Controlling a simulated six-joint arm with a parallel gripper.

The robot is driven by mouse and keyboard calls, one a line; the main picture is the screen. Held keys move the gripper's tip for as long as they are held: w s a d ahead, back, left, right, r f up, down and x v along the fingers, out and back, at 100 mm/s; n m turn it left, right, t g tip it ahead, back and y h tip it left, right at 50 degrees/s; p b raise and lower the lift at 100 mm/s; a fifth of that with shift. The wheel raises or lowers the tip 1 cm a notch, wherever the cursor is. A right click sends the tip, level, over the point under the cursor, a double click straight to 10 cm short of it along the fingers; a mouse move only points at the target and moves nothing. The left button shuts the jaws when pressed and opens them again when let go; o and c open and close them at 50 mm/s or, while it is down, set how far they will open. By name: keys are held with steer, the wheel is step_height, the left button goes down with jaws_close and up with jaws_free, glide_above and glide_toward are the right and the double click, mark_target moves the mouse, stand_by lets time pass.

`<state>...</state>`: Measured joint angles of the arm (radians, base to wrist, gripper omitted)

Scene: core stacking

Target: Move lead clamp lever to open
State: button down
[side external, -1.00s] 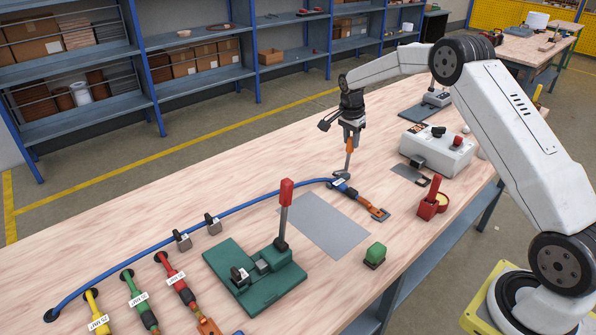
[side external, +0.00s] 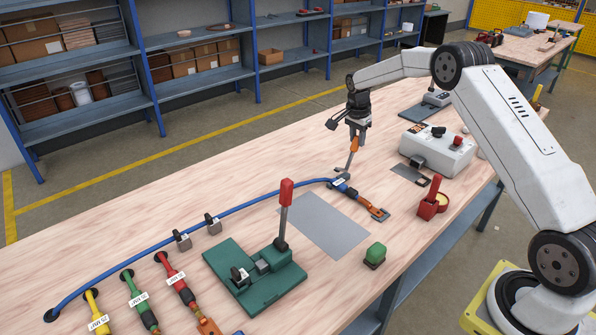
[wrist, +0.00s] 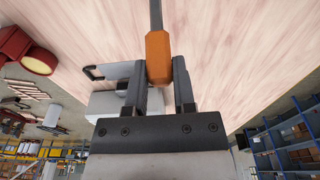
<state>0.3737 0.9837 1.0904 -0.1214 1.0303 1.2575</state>
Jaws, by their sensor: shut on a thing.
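The lead clamp lever (side external: 354,147) has an orange grip on a thin grey shaft and rises from a small clamp beside the end of the blue lead (side external: 240,198). It leans to the right at its top in the side external view. My gripper (side external: 357,133) is shut around the orange grip from above. In the wrist view, the orange grip (wrist: 158,50) stands between the two dark fingers of my gripper (wrist: 158,72), with the shaft running up out of the picture. The clamp's base (side external: 341,175) is small and partly hidden by the lead.
A white box with knobs (side external: 437,150) and a red lever block (side external: 432,200) stand to the right. A green toggle clamp (side external: 225,262) with a red handle and a green button (side external: 375,254) stand nearer. A flat grey plate (side external: 325,226) lies between.

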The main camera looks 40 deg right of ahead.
steer(key=shift+d+r, duration=0.1)
steer(key=shift+d, duration=0.25)
steer(key=shift+d+f, duration=0.4)
steer(key=shift+d, duration=0.25)
steer(key=shift+d+f, duration=0.35)
steer(key=shift+d, duration=0.35)
steer(key=shift+d+f, duration=1.05)
steer(key=shift+f, duration=0.05)
steer(key=shift+f, duration=0.1)
steer(key=shift+d+f, duration=0.35)
steer(key=shift+f, duration=0.25)
steer(key=shift+d+f, duration=0.3)
steer(key=shift+f, duration=0.25)
steer(key=c, duration=0.6)
jaws_free()
steer(key=shift+o, duration=1.2)
steer(key=shift+a, duration=0.1)
